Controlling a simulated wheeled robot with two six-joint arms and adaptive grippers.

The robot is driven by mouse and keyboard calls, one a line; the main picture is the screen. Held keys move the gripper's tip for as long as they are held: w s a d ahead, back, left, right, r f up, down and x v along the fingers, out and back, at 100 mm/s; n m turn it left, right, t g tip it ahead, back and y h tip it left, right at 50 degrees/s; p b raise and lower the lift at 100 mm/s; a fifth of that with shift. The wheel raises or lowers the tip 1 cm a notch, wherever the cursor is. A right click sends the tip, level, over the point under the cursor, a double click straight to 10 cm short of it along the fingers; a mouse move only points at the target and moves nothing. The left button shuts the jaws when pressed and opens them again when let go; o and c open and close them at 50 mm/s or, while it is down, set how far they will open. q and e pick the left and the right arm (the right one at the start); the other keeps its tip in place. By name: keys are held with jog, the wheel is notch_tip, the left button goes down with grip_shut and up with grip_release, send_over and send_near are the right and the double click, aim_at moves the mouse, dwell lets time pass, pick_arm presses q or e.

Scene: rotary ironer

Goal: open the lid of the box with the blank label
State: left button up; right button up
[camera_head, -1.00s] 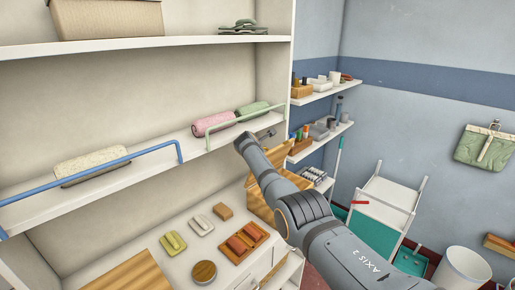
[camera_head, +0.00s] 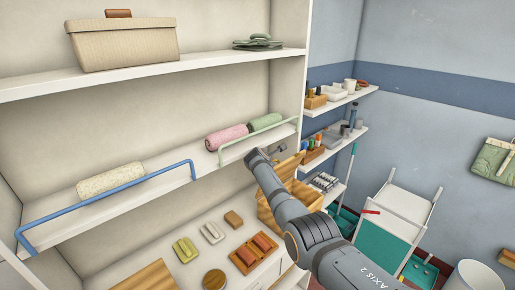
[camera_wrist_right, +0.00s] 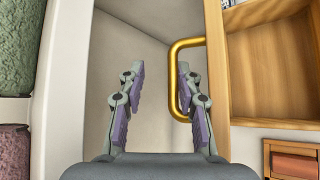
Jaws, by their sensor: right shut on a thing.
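A woven beige box (camera_head: 122,45) with an orange-brown grip on top stands on the upper shelf; no label can be read on it. A wooden box (camera_head: 280,205) is beside the white shelf unit, partly behind my right arm. In the right wrist view, its open wooden compartment (camera_wrist_right: 270,65) is at the right, with a brass handle (camera_wrist_right: 187,42) at its left side. My right gripper (camera_wrist_right: 160,68) is at this handle, the handle's upright bar beside the right finger. Its fingers look apart, and the contact is partly hidden. My left gripper is not in view.
Pink (camera_head: 227,138) and green rolls lie behind a green rail (camera_head: 258,142). A blue rail (camera_head: 110,200) fronts the shelf at the left. Small blocks and an orange-brown tray (camera_head: 254,254) lie on the surface below. A white cart (camera_head: 405,205) stands at the right.

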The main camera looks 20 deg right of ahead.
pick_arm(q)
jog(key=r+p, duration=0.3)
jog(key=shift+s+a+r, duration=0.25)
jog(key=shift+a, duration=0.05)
pick_arm(e)
jog(key=w+a+r+v, duration=0.1)
jog(key=v, duration=0.8)
jog(key=w+a+r+v, duration=0.1)
jog(key=w+v, duration=0.1)
jog(key=v, duration=0.7)
jog(key=shift+a, duration=0.15)
jog(key=shift+r, duration=0.1)
